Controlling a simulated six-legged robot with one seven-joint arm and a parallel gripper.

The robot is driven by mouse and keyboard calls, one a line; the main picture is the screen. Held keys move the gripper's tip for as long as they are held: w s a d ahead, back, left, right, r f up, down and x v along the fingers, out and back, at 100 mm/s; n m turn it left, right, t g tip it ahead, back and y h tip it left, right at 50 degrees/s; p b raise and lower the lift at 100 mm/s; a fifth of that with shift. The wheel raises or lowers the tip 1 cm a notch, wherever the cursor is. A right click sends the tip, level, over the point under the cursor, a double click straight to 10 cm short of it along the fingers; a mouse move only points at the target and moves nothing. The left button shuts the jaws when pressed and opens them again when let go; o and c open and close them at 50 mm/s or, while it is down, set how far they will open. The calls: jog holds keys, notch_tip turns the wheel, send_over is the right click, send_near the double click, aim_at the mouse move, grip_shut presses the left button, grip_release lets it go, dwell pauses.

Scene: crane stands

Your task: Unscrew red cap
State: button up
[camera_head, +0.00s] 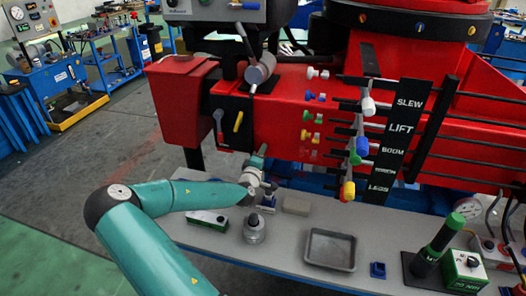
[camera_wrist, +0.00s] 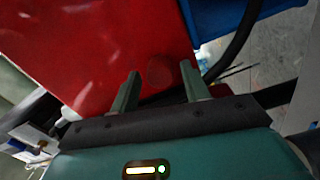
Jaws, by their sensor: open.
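In the wrist view, a round, dull red disc (camera_wrist: 158,71), which looks like the red cap, shows against a red panel (camera_wrist: 105,45). My gripper (camera_wrist: 160,75) is open, with its two green fingers on either side of the disc in the picture. I cannot tell how far the fingertips are from it, and I see nothing held. In the head view, my gripper (camera_head: 262,152) is up at the lower edge of the red crane body (camera_head: 280,120), above the bench. The red cap cannot be picked out there.
The grey bench (camera_head: 300,205) holds a metal weight-like piece (camera_head: 254,230), a grey tray (camera_head: 330,250), a green-and-white box (camera_head: 208,220) and a green-topped cylinder (camera_head: 437,240). Coloured fittings and several levers stick out right of my gripper. A black hose (camera_wrist: 240,45) shows in the wrist view.

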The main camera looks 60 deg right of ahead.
jog(key=m, duration=1.5)
grip_shut()
dwell(0.4)
jog(key=n, duration=0.4)
jog(key=shift+a+n, duration=0.1)
jog(key=shift+n, duration=0.3)
